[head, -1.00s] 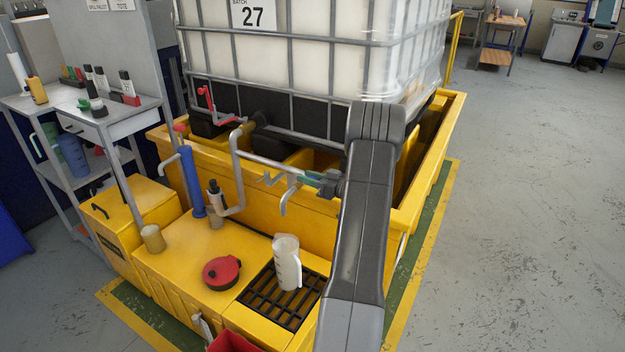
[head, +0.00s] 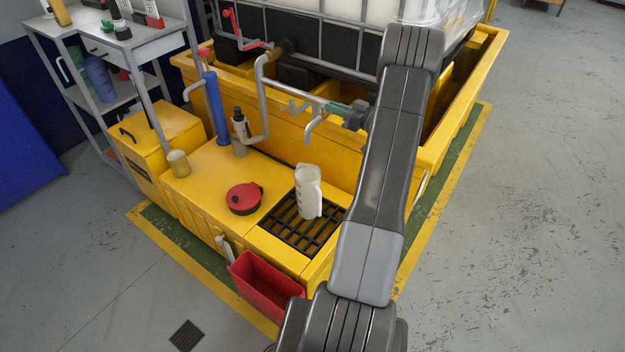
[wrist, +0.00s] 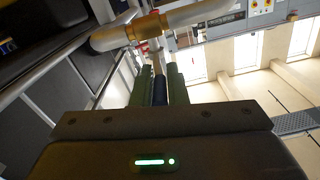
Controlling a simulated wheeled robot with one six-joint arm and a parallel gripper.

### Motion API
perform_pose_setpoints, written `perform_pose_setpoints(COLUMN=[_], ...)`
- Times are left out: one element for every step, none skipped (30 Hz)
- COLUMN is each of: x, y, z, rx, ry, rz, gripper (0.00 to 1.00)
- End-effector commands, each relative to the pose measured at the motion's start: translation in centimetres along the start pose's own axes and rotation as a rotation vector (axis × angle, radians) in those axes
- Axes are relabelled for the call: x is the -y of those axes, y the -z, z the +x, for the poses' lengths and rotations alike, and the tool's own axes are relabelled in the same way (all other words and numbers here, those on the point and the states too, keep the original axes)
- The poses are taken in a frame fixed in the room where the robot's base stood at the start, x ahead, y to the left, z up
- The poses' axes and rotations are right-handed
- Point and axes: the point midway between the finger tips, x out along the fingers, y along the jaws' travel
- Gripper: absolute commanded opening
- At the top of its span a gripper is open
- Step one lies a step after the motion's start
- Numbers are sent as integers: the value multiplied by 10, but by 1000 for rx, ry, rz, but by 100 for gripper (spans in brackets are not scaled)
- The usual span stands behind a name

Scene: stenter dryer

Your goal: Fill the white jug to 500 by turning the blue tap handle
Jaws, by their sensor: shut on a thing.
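The white jug (head: 307,196) stands upright on the black drain grate (head: 272,228). Its handle faces right, and its fill level is too small to read. The tap's bent spout (head: 313,127) hangs from the grey pipe above the jug; I see no stream. My gripper (head: 338,108) is at the tap, right of the spout. In the wrist view its green fingers (wrist: 161,75) are shut on the dark blue tap handle (wrist: 159,90), just below a brass fitting (wrist: 147,27) on the pipe. In the head view the handle is mostly hidden by my gripper.
A red bin (head: 265,285) hangs in front. Open floor lies to the right.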

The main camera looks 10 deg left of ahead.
Motion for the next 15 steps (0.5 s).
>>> perform_pose_setpoints(x=[0, 0, 0, 0, 0, 0, 0, 0, 0, 0, 0, 0, 0, 0, 1], y=[0, 0, 0, 0, 0, 0, 0, 0, 0, 0, 0, 0, 0, 0, -1], z=[0, 0, 0, 0, 0, 0, 0, 0, 0, 0, 0, 0, 0, 0, 1], rx=[0, 0, 0, 0, 0, 0, 0, 0, 0, 0, 0, 0, 0, -2, -5], ry=[0, 0, 0, 0, 0, 0, 0, 0, 0, 0, 0, -1, -3, -8, -21], rz=[0, 0, 0, 0, 0, 0, 0, 0, 0, 0, 0, 0, 0, 0, 0], gripper=[0, 0, 0, 0, 0, 0, 0, 0, 0, 0, 0, 0, 0, 0, 0])
